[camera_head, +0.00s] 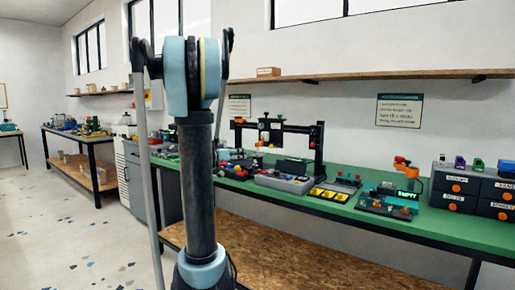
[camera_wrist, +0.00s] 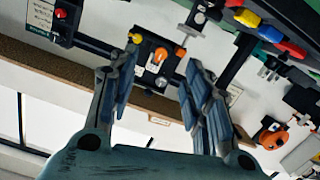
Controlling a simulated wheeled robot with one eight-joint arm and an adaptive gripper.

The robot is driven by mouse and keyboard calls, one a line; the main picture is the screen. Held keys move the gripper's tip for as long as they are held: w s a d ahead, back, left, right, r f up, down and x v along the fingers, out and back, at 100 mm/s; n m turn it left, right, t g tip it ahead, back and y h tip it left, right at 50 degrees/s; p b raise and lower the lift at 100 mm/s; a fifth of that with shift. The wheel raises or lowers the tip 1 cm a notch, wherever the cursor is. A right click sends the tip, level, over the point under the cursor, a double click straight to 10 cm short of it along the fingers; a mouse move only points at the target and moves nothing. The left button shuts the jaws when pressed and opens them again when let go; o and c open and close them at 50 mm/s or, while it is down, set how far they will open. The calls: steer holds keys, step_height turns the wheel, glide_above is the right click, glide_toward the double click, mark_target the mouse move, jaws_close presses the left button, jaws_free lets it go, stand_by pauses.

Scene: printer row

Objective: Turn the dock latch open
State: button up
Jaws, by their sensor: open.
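In the wrist view, which looks upside down, a black block (camera_wrist: 146,72) with a white label carries an orange knob (camera_wrist: 160,55) and a yellow knob (camera_wrist: 136,38). I cannot tell for sure which part is the dock latch. My gripper (camera_wrist: 160,66) is open, its blue-padded fingers to either side of the block in the picture, nothing held. Contact cannot be told. In the head view a black block (camera_head: 271,130) sits on the black gantry frame (camera_head: 319,146) above the green bench. My arm hides part of the bench there, and the gripper is not clear.
The green bench (camera_head: 332,208) holds a grey printer base (camera_head: 285,182), a small board with yellow parts (camera_head: 330,195), a small orange arm (camera_head: 405,166) and dark drawers (camera_head: 456,187). A wooden shelf (camera_head: 380,76) runs along the wall above. Floor at left is clear.

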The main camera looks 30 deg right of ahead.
mark_target(259, 144)
steer(key=shift+t+h, duration=0.3)
steer(key=shift+h, duration=0.3)
steer(key=x, duration=0.7)
steer(key=w+r+x, duration=0.1)
steer(key=x, duration=0.5)
steer(key=w+x, duration=0.1)
steer(key=x, duration=0.6)
steer(key=shift+a+r, duration=0.1)
steer(key=shift+r, duration=0.2)
jaws_close()
